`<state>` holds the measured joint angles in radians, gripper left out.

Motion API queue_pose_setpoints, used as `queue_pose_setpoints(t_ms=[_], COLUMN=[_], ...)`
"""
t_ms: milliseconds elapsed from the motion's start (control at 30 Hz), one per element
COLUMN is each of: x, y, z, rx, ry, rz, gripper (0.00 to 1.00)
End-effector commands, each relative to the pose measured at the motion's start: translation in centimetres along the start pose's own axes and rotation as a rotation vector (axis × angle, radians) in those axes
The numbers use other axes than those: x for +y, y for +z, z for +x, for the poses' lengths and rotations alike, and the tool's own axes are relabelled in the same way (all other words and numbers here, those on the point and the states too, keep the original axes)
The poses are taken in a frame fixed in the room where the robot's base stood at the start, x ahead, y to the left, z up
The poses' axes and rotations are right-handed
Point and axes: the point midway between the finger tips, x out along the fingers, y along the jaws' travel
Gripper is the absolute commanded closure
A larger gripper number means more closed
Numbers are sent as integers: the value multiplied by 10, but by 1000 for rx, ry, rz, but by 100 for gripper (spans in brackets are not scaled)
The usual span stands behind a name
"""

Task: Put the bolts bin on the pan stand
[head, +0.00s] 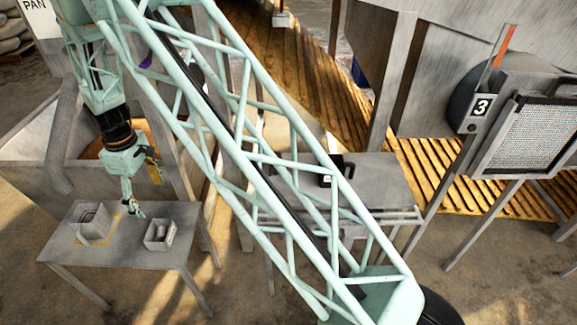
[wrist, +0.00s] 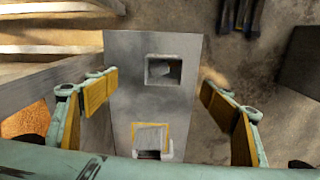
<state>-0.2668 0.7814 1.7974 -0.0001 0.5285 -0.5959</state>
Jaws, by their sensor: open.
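Two small grey open bins stand on a grey metal table (head: 130,250) in the head view. The left bin (head: 92,222) sits in a yellow outline; the right bin (head: 160,235) has a pale label I cannot read. In the wrist view the outlined bin (wrist: 152,140) is low and the other bin (wrist: 163,70) is farther up, with something grey inside. I cannot tell which is the bolts bin. My gripper (head: 134,208) is open and empty above the table, between the bins in the picture. Its spread yellow-padded fingers (wrist: 158,82) frame the table. I cannot single out the pan stand.
A sign reading PAN (head: 33,5) is at the top left, near stacked sacks (head: 14,30). A large trough (head: 25,150) stands behind the table. A grey bench (head: 375,185) is in the middle, partly behind my arm. A machine marked 3 (head: 480,106) is at right.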

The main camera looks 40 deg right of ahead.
Motion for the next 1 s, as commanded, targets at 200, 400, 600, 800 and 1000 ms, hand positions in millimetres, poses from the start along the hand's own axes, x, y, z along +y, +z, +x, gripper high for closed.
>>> queue_pose_setpoints(t_ms=[200,400,600,800,1000], x=[3,2,0,-5,-12], y=[19,38,59,82,107], z=[-53,-97,-139,-179,-216], rx=[16,29,44,58,72], ry=[11,21,30,39,48], rz=[51,97,143,189,234], gripper=[24,24,24,24,24])
